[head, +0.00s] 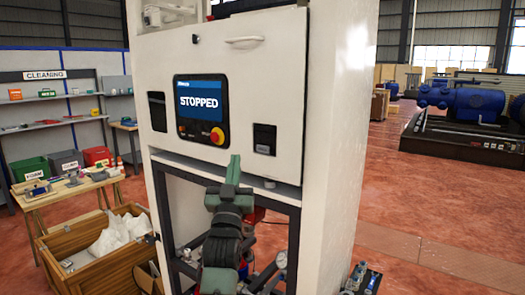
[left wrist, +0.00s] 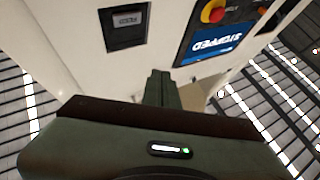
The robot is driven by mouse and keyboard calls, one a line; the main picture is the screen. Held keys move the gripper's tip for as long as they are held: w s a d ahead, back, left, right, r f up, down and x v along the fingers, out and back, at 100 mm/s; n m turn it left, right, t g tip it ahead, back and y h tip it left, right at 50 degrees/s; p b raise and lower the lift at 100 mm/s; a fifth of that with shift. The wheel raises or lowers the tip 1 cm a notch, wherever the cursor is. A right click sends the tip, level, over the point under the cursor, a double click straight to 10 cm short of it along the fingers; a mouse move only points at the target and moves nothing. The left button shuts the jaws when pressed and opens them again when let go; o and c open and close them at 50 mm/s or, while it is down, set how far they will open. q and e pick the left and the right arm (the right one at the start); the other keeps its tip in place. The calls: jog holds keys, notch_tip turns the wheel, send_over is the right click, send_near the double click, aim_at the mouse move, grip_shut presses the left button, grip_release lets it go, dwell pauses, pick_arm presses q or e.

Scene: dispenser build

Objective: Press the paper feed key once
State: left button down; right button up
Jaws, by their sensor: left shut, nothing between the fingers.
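The white cabinet (head: 285,60) carries a screen (head: 200,100) reading STOPPED, with a red emergency button on yellow (head: 217,136) at its lower right. A small dark recessed unit (head: 264,140) sits right of the screen; it also shows in the left wrist view (left wrist: 124,28), with a light grey labelled part. Another dark recess (head: 157,112) is left of the screen. I cannot make out which part is the paper feed key. My left gripper (head: 235,163) is shut and empty, in front of the cabinet below the screen; its fingers also show in the left wrist view (left wrist: 161,77). My right gripper is not in view.
A wooden crate (head: 105,270) with white material stands at the lower left, near a wooden table (head: 75,188). Shelves labelled CLEANING (head: 45,75) are behind. Blue machinery (head: 470,102) stands far right. Open red floor lies right of the cabinet.

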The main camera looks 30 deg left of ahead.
aim_at(263, 149)
pick_arm(q)
jog(key=shift+w+d+b, duration=0.2)
jog(key=shift+w+b, duration=0.6)
jog(key=shift+w, duration=1.4)
jog(key=shift+w+d+b, duration=0.2)
jog(key=shift+w+b, duration=0.6)
jog(key=shift+w, duration=1.4)
jog(key=shift+w, duration=0.4)
jog(key=shift+w+b, duration=0.35)
jog(key=shift+w, duration=0.05)
jog(key=shift+s, duration=0.1)
jog(key=shift+s+p, duration=0.3)
jog(key=shift+s, duration=0.45)
